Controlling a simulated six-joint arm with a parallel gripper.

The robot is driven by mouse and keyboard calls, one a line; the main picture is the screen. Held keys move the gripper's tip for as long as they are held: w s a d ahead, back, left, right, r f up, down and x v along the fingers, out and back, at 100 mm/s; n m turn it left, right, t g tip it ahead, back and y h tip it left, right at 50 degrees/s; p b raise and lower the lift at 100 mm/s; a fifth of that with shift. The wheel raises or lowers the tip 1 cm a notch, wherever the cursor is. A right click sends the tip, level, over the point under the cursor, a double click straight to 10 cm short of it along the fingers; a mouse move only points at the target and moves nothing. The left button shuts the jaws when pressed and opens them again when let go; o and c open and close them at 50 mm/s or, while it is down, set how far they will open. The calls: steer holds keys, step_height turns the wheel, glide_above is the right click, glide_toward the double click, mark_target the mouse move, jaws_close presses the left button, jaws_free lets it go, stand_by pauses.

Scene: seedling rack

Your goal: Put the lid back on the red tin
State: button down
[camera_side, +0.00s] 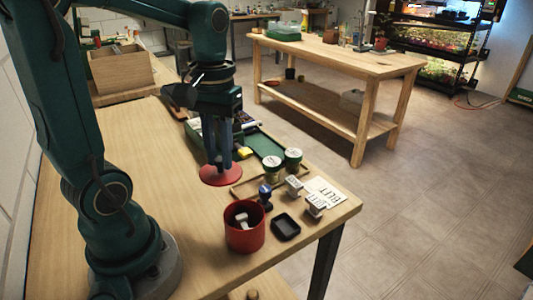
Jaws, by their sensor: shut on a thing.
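The red tin (244,228) stands upright and uncovered near the front of the table, with a small pale object (242,219) showing inside it. The round red lid (221,178) is behind the tin and a little to its left in the side view. My gripper (221,165) points down at the lid, with its fingers shut on the lid's middle. The lid looks level. I cannot tell whether it is clear of the table. The gripped spot is partly hidden by the fingers.
A blue stamp (265,196), pale stamps (294,186), a black ink pad (286,226) and a printed card (326,194) lie right of the tin. Two green-topped jars (293,159) stand behind them. A green tray (262,144) is farther back. Bare table lies left of the lid.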

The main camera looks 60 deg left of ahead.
steer(key=d+r+m, duration=0.2)
steer(key=d+m, duration=0.2)
steer(key=d, duration=0.3)
steer(key=shift+w+a+f, duration=0.1)
steer(key=shift+w+f, duration=0.1)
steer(key=shift+f, duration=1.4)
steer(key=shift+w+a+f, duration=0.1)
steer(key=shift+w+f, duration=0.05)
steer(key=shift+f, duration=1.45)
steer(key=shift+f, duration=0.15)
steer(key=shift+c, duration=0.9)
jaws_free()
step_height(320, 180, up, 7)
